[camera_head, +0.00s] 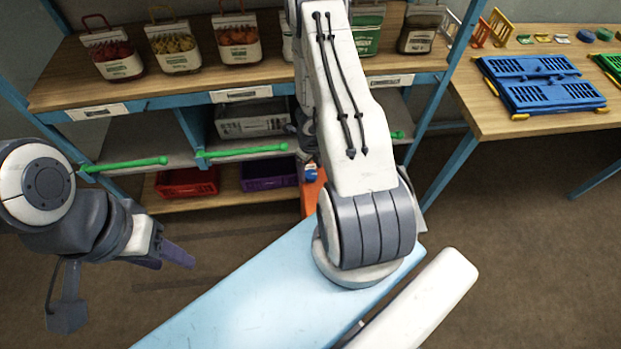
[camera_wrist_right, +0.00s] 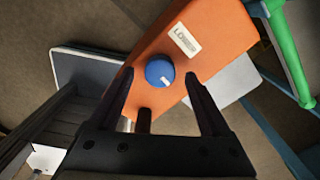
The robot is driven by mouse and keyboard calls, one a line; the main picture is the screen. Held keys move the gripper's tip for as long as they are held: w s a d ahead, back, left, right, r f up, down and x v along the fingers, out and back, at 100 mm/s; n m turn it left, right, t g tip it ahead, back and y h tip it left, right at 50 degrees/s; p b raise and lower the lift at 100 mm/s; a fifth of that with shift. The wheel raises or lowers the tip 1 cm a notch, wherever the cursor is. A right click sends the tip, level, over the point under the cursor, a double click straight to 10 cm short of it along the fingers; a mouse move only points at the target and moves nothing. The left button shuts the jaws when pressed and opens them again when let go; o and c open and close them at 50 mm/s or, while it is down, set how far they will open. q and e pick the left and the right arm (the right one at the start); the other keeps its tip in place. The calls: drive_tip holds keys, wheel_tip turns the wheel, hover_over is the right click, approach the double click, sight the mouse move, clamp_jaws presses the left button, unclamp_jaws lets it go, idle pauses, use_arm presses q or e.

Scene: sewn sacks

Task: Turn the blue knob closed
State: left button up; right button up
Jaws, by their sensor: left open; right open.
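The blue knob (camera_wrist_right: 160,72) is round with a small white mark, on an orange panel (camera_wrist_right: 215,28) with a white label. In the right wrist view my right gripper (camera_wrist_right: 158,82) is open, one finger on each side of the knob, with visible gaps to it. In the head view the blue knob (camera_head: 311,172) and orange panel (camera_head: 312,196) show only partly beside my right arm, which hides most of them and the right gripper. My left gripper (camera_head: 178,254) is at the far left, away from the knob, above the floor.
A shelf (camera_head: 180,82) holds several bags of produce. Green bars (camera_head: 245,151) stick out along its lower level, and another green bar (camera_wrist_right: 290,55) is close to the panel. Red (camera_head: 187,182) and purple (camera_head: 268,174) crates sit below. A table with blue folded crates (camera_head: 540,83) stands right.

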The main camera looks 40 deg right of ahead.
drive_tip(key=shift+f+b, duration=0.4)
drive_tip(key=shift+f, duration=0.5)
use_arm(q)
drive_tip(key=shift+f, duration=0.8)
use_arm(e)
clamp_jaws()
